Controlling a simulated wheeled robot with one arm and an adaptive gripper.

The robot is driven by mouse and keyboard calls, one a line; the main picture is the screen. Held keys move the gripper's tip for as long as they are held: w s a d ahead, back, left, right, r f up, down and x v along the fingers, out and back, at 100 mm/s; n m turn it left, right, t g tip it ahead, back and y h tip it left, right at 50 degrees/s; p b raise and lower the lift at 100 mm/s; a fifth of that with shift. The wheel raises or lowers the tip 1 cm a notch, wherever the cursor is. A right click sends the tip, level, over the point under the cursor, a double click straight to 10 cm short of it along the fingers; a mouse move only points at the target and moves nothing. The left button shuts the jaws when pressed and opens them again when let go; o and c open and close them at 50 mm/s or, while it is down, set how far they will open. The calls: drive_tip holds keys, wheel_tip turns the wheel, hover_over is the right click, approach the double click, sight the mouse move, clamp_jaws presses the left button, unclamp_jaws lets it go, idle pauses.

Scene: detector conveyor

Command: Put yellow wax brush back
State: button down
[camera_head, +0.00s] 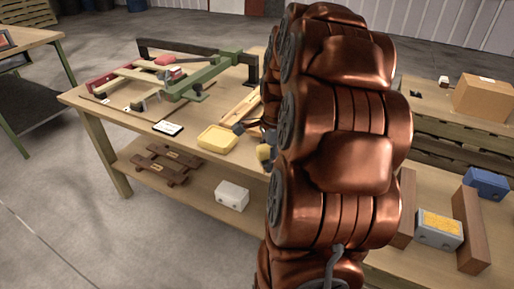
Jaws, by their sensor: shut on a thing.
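My copper-coloured arm fills the middle of the view and hides much of the workbench's right part. My gripper (258,130) shows only in part at the arm's left edge, above the bench's front edge.
A green and red frame fixture (195,80) stands at the back of the bench. The lower shelf holds a white box (232,196) and brown wooden pieces (167,164). Blue and grey boxes (438,230) sit at right.

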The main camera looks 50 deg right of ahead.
drive_tip(key=w+d, duration=0.1)
drive_tip(key=w, duration=0.2)
drive_tip(key=w+d, duration=0.2)
drive_tip(key=w+d+f+p, duration=0.1)
drive_tip(key=w, duration=0.2)
drive_tip(key=shift+w+d, duration=0.35)
drive_tip(key=shift+d, duration=0.05)
drive_tip(key=shift+f+p, duration=0.35)
drive_tip(key=shift+f, duration=1.35)
drive_tip(key=shift+f, duration=0.2)
drive_tip(key=shift+c, duration=2.4)
unclamp_jaws()
drive_tip(key=shift+r, duration=0.1)
wheel_tip(320, 180, up, 12)
drive_tip(key=s+b, duration=0.1)
drive_tip(key=shift+d, duration=0.3)
